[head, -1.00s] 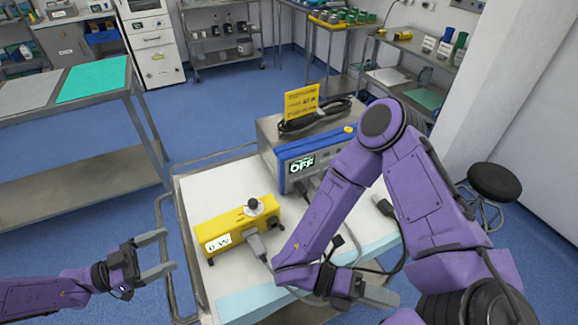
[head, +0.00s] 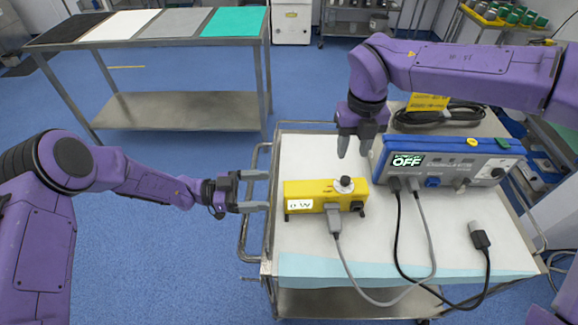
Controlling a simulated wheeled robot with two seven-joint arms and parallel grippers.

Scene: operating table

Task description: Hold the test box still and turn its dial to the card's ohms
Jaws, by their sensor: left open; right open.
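The yellow test box (head: 310,188) sits on the white cart top, its small display reading what looks like "0 W". My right gripper (head: 356,154) is open and empty, pointing down above and behind the dial.
A grey plug (head: 334,219) and cable run from the box front. A loose connector (head: 479,236) lies at right. The cart rail (head: 246,205) is by my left gripper.

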